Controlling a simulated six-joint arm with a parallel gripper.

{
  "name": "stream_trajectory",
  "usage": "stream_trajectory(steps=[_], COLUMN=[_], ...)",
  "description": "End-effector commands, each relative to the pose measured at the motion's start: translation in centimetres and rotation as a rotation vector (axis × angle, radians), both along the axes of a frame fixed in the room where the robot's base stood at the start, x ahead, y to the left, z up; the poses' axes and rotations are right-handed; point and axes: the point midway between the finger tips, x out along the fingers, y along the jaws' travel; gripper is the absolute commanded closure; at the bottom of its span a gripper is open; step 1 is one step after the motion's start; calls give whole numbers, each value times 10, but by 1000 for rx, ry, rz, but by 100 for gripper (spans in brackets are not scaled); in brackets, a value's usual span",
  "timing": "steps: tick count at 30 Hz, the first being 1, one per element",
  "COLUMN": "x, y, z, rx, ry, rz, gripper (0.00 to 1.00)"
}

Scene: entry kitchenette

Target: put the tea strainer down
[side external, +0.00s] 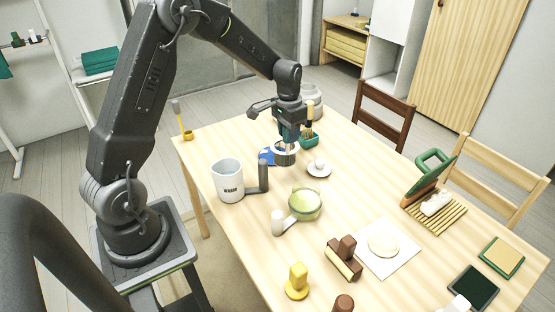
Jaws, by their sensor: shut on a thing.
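My gripper (291,138) points down over the far part of the table, shut on what looks like the tea strainer (285,157). Only a small grey, ribbed, round part of it shows below the fingers. The fingers hide the rest, and I cannot tell whether it touches the table. A blue item (267,156) lies just left of it, partly hidden. A small white dish with a knob-like piece (319,168) stands to its right, towards the camera.
A green container (308,139) is close behind my gripper.

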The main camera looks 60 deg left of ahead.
Motion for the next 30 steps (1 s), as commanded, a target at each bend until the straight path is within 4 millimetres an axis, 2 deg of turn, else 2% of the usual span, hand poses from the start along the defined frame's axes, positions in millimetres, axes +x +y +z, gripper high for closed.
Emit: stream_trajectory(steps=[1,6,9,12,15,20,23,30], x=[0,-8,-19,-30,-38,-38,-25,21], y=[31,115,156,187,206,215,207,178], z=[0,0,1,1,1,-3,-13,-45], rx=[3,14,19,25,27,29,28,28], ry=[-3,-10,-10,-11,-11,-10,-9,-9], rz=[12,10,10,6,2,-3,-6,-7], gripper=[100,100,100,100,100,100,100,100])
